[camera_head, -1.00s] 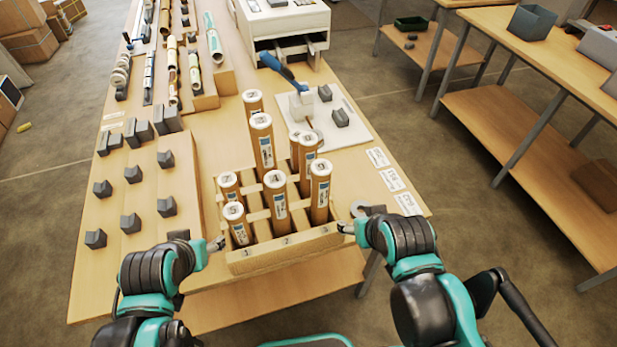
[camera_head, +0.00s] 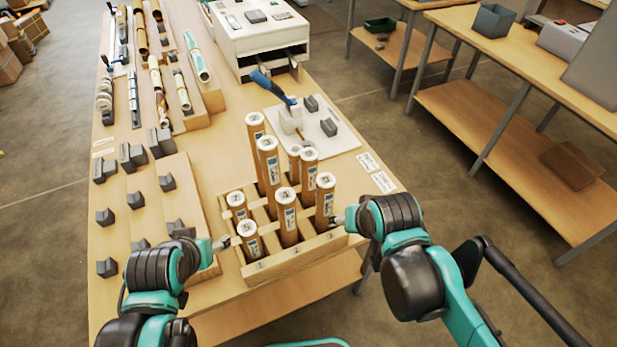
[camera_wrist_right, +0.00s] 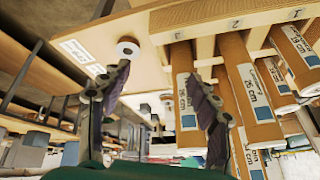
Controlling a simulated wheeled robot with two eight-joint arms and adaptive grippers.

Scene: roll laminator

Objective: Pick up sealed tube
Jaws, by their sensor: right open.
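Several brown cardboard tubes with white caps and labels stand upright in a wooden crate (camera_head: 292,264) with numbered slots at the table's front. One tube (camera_head: 325,196) stands at the crate's right side, closest to my right gripper (camera_head: 339,220). In the right wrist view, my right gripper (camera_wrist_right: 160,95) is open. A tube (camera_wrist_right: 187,95) shows between its fingers, beside the right-hand one; I cannot tell whether they touch. My left gripper (camera_head: 226,243) is by the crate's left side, near a shorter tube (camera_head: 250,238); its jaw opening is too small to tell.
Grey blocks (camera_head: 106,217) sit on a board to the left. A white machine (camera_head: 255,35) stands further back. A white roll (camera_wrist_right: 127,50) sits beside the crate.

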